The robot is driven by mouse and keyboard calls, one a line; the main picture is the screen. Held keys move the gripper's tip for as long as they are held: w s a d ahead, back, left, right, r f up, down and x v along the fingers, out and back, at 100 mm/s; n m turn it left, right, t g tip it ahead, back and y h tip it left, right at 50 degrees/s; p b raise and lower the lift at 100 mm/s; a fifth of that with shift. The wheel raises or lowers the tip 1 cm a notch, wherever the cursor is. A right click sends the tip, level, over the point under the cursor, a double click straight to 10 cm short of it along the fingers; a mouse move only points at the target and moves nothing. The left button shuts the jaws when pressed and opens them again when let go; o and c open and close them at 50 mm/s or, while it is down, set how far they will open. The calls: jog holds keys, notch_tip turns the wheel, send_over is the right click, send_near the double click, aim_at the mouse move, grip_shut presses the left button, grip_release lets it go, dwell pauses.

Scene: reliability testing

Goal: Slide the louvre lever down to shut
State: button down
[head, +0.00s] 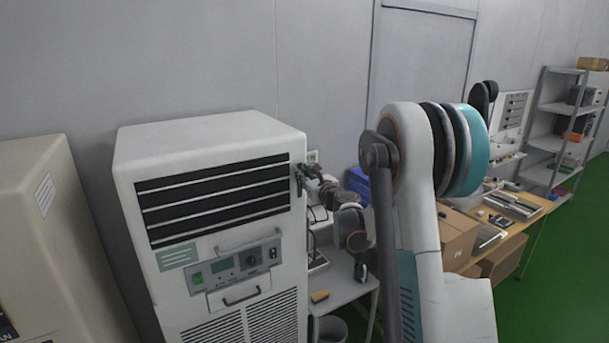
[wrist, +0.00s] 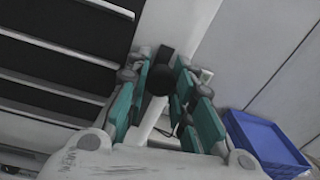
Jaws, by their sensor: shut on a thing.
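The white cabinet unit (head: 214,150) has a dark louvre panel (head: 215,200) with several pale slats across its upper front. The louvres also fill the left of the wrist view (wrist: 60,50), with dark gaps between the slats. My gripper (head: 302,180) is at the right edge of the louvre panel. In the wrist view my gripper (wrist: 164,70) has its teal-padded fingers on both sides of the lever's black round knob (wrist: 158,80) and is shut on it. In the head view my gripper hides the lever, so its exact height along its travel cannot be told.
A control panel (head: 236,268) with a handle sits below the louvres. A beige cabinet (head: 45,230) stands at the left. A blue bin (wrist: 265,142) lies to the right, beyond the unit. A wooden bench (head: 525,222) with boxes and grey shelves (head: 545,125) stand farther right.

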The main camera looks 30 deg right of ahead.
notch_tip(320, 180, down, 9)
jog(key=b, duration=0.6)
jog(key=shift+r, duration=0.1)
jog(key=c, duration=1.3)
grip_release()
jog(key=shift+r, duration=0.1)
jog(key=shift+c, duration=0.2)
send_near(300, 193)
jog(key=s, duration=0.5)
jog(key=shift+s+a, duration=0.15)
jog(key=shift+s, duration=0.15)
